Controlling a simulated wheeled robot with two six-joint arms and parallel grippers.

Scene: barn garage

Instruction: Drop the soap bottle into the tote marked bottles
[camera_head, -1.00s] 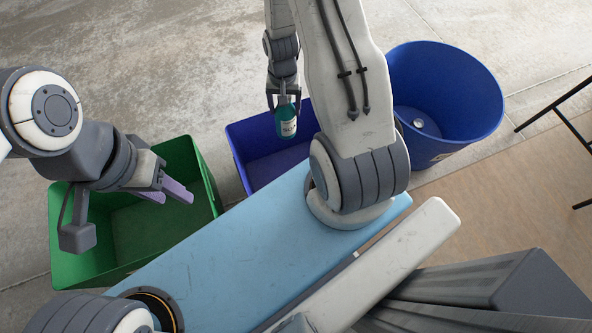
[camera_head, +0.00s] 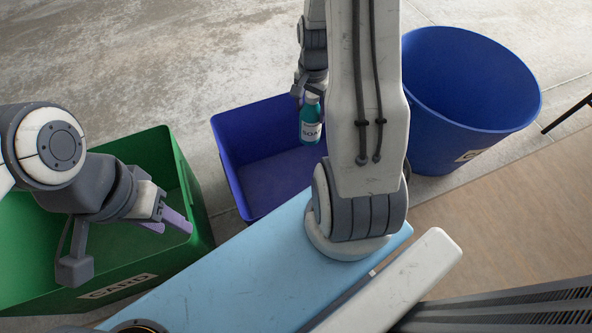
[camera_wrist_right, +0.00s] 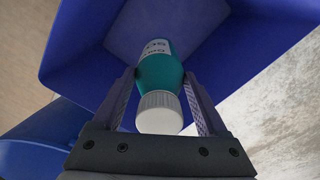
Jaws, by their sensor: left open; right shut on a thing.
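The soap bottle (camera_head: 311,121) is teal with a white label and a pale cap. My right gripper (camera_head: 311,88) is shut on it near the cap and holds it over the blue rectangular tote (camera_head: 232,171). In the right wrist view the bottle (camera_wrist_right: 160,84) sits between the two fingers of the gripper (camera_wrist_right: 160,88), its cap towards the camera and the blue tote (camera_wrist_right: 88,48) beyond it. No label shows on this tote. My left gripper (camera_head: 174,224) is open and empty above the green tote (camera_head: 190,190).
The green tote carries a label that seems to start with "CARD". A round blue bin (camera_head: 470,90) with a partly seen label stands at the right. My arm hides part of the blue tote. Bare concrete floor (camera_head: 150,60) lies behind the totes.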

